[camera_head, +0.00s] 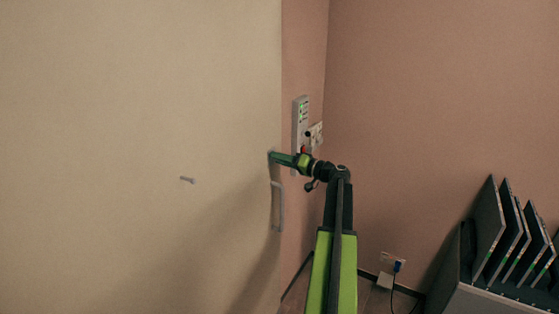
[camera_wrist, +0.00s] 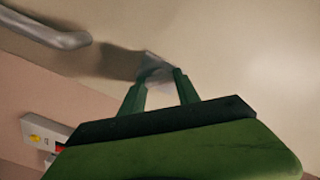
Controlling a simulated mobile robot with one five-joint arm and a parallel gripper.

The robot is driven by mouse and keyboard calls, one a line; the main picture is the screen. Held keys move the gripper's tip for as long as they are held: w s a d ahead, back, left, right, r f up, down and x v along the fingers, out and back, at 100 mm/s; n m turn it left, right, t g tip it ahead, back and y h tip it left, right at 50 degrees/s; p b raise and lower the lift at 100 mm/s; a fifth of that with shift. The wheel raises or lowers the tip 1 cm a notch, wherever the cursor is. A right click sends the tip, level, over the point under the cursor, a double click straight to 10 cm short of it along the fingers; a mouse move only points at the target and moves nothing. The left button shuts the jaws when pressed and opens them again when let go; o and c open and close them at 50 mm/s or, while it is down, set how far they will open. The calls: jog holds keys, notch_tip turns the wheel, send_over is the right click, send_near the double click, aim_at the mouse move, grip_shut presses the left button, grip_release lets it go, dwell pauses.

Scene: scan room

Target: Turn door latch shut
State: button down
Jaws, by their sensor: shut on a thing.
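The cream door (camera_head: 140,90) fills the left of the head view. Near its right edge, my green gripper (camera_head: 271,156) reaches the door surface from the right. In the wrist view my gripper (camera_wrist: 160,84) has its two fingertips at a small pale latch (camera_wrist: 152,62) on the door, one on either side, shut on it. The fingertips cover part of the latch, and its exact turn is hard to tell. In the head view the latch is mostly hidden by my gripper.
A grey door handle (camera_head: 281,206) is just below my gripper; it also shows in the wrist view (camera_wrist: 52,34). A wall panel with lights (camera_head: 300,112) and a switch (camera_head: 316,134) are close by. A rack of panels (camera_head: 510,240) stands lower right.

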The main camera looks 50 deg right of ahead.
jog(key=shift+f+m, duration=0.15)
jog(key=shift+m, duration=4.05)
jog(key=c, duration=0.9)
grip_release()
jog(key=v, duration=1.7)
jog(key=shift+s, duration=0.25)
